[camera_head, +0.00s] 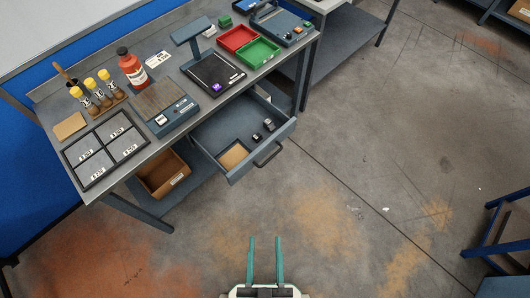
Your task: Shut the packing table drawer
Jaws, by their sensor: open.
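The packing table (157,53) stands at the upper left with its grey-blue drawer (283,131) pulled out from under the right part of the top. The drawer has a dark bar handle (268,154) on its front. Inside lie a tan flat piece (233,156) and several small dark objects (268,125). My gripper (264,240) is at the bottom middle, its two teal fingers parallel and apart, with nothing between them. In the picture it is well below the drawer front and apart from the handle.
On the table are a red tray (237,38), a green tray (258,52), a red-brown bottle (132,68) and a black four-part tray (105,150). A cardboard box (163,174) sits on the lower shelf. A blue frame (492,235) stands at right. The floor before the drawer is clear.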

